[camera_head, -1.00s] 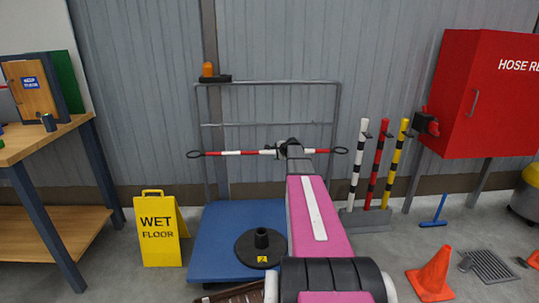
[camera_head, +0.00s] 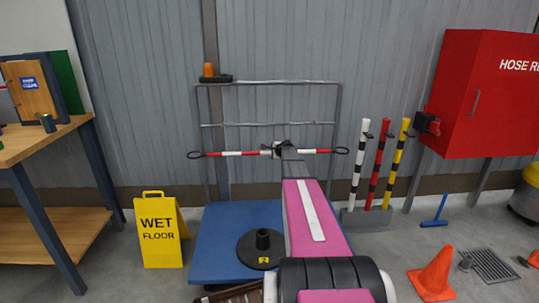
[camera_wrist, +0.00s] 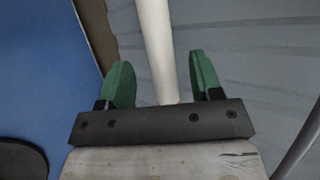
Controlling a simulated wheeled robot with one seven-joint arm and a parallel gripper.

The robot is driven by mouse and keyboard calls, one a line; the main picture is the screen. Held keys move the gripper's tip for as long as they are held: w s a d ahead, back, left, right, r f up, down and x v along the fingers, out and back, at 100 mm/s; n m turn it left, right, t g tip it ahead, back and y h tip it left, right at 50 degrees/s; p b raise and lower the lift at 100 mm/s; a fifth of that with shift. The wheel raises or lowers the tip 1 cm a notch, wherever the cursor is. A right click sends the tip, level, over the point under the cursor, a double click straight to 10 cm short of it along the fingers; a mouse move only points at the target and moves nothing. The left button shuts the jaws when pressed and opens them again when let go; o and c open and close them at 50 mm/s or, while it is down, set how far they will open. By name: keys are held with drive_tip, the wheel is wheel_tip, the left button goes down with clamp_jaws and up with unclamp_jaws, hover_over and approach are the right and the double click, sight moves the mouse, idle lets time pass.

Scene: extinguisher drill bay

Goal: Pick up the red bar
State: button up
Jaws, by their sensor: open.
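A long red-and-white bar (camera_head: 230,153) with a dark loop at each end lies level in front of the grey rail frame behind the blue cart. My gripper (camera_head: 278,149) is at the middle of this bar, hiding part of it. In the wrist view, the white part of the bar (camera_wrist: 154,35) runs between the two green fingers of my gripper (camera_wrist: 162,60), with visible gaps on both sides. A trace of red shows low between the fingers. The jaws are open. A separate upright red-and-black post (camera_head: 377,165) stands to the right.
White-and-black (camera_head: 358,165) and yellow-and-black posts (camera_head: 397,165) flank the red one. The blue cart (camera_head: 215,240) carries a black round base (camera_head: 258,254). A yellow wet-floor sign (camera_head: 160,232) stands left, an orange cone (camera_head: 434,274) right. A red hose cabinet (camera_head: 490,95) is at right.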

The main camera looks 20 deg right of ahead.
drive_tip(key=shift+x, duration=0.9)
drive_tip(key=shift+r, duration=0.1)
clamp_jaws()
